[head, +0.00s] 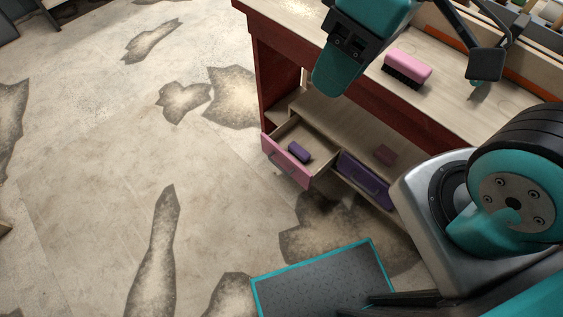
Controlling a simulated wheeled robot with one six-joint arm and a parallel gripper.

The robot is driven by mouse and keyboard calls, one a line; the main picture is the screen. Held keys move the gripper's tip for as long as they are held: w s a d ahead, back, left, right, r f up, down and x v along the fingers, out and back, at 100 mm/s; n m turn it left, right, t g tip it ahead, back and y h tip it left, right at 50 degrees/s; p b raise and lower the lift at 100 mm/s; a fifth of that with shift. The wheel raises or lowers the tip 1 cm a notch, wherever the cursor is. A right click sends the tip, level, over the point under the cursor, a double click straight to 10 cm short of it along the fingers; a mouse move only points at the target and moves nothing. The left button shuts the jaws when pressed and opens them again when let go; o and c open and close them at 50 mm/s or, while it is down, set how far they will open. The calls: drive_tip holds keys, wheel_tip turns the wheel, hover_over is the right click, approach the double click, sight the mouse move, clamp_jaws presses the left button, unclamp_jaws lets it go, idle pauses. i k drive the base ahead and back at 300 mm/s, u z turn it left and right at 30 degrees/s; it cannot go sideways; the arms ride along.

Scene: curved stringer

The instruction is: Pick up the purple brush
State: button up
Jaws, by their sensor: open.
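A small purple brush (298,152) lies inside the pulled-out pink-fronted drawer (287,164) of the workbench, and only its purple top and sides show. My gripper (402,86) is high in the picture, above the bench top. Its teal and black fingers are spread wide apart, and nothing is held between them. The brush is below and to the left of my gripper, well apart from it.
A pink brush with dark bristles (408,68) sits on the bench top (460,98). The stained floor (100,190) at left is open.

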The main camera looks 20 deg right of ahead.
sight(304, 156)
drive_tip(key=z, duration=2.4)
drive_tip(key=k, duration=1.35)
drive_tip(key=u, duration=0.5)
